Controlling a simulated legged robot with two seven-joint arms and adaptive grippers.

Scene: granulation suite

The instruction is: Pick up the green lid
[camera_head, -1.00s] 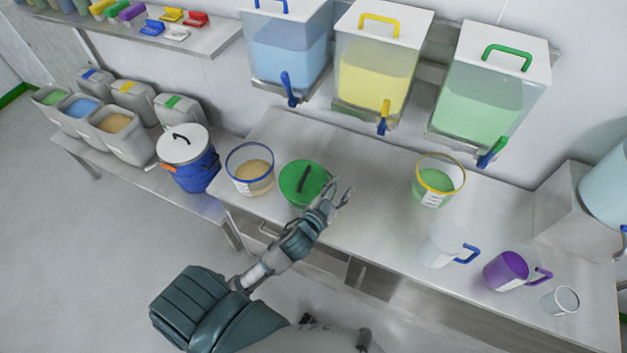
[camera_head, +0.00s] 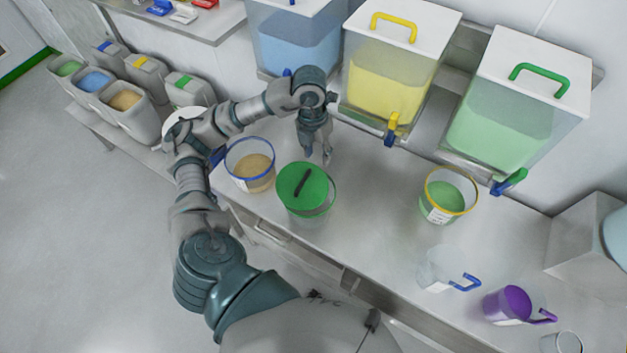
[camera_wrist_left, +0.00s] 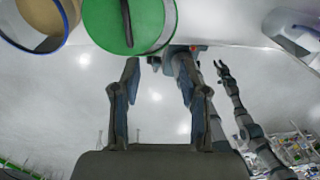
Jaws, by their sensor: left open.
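The green lid (camera_head: 302,185), round with a black bar handle, sits on a clear round tub (camera_head: 312,212) on the steel bench. My left gripper (camera_head: 318,157) points down just behind the lid and slightly right of it, apart from the handle. It is open and empty. In the left wrist view the lid (camera_wrist_left: 128,22) is at the top, beyond my open left fingers (camera_wrist_left: 156,65). My right gripper (camera_wrist_left: 223,70) shows small in that view, away from the lid; its jaws are too small to judge. It is not in the head view.
A blue-rimmed tub of tan powder (camera_head: 250,168) stands close left of the lid. A yellow-rimmed tub of green powder (camera_head: 446,197) stands right. Dispensers with taps, including the yellow one (camera_head: 390,95), hang behind. A clear jug (camera_head: 440,270) and a purple jug (camera_head: 508,304) stand front right.

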